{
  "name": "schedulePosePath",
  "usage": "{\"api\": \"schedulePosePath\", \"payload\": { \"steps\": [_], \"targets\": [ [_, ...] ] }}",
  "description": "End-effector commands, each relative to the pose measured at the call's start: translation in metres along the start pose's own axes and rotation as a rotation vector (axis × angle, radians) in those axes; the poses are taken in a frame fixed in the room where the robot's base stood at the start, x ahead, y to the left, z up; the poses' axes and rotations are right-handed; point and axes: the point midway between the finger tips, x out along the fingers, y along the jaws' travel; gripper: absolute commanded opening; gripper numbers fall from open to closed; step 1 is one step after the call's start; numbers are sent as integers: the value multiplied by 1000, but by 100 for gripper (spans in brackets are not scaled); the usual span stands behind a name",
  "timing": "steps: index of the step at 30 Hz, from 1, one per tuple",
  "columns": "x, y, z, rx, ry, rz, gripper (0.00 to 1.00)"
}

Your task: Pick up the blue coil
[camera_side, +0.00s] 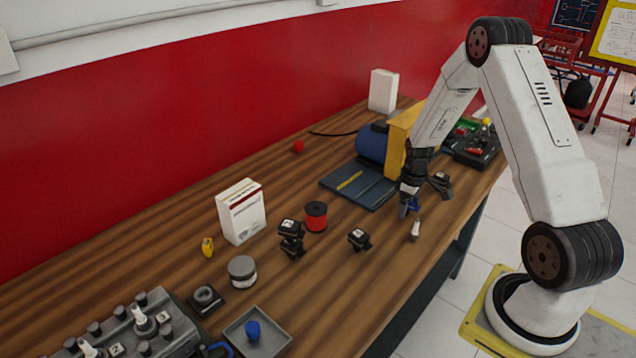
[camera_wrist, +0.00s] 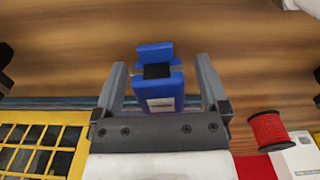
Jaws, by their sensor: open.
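The blue coil (camera_wrist: 158,92) shows in the wrist view as a blue block with a black band and a white label. It sits between the two grey fingers of my gripper (camera_wrist: 161,68), with a gap on each side. In the side view, only a small blue part of the coil (camera_side: 415,204) shows beside my gripper (camera_side: 407,207), which points down low over the wooden table. My gripper is open and holds nothing. The fingers hide most of the coil in the side view.
A black coil (camera_side: 440,183) lies close right of my gripper, and a small white-tipped part (camera_side: 415,230) lies in front. A dark blue folder (camera_side: 360,186) is to the left. A red spool (camera_side: 316,216) and black coils (camera_side: 358,239) stand farther left. The table's front edge (camera_side: 452,238) is near.

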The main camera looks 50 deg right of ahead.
Motion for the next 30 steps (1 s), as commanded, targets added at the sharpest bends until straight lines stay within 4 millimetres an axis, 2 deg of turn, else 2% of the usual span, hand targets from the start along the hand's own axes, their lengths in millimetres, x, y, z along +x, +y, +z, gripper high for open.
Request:
{"api": "schedulePosePath", "payload": {
  "steps": [8,11,12,17,30],
  "targets": [
    [0,0,0,0,0,0,94],
    [0,0,0,0,0,0,66],
    [0,0,0,0,0,0,53],
    [0,0,0,0,0,0,2],
    [-3,0,0,0,0,0,0]
  ]
}}
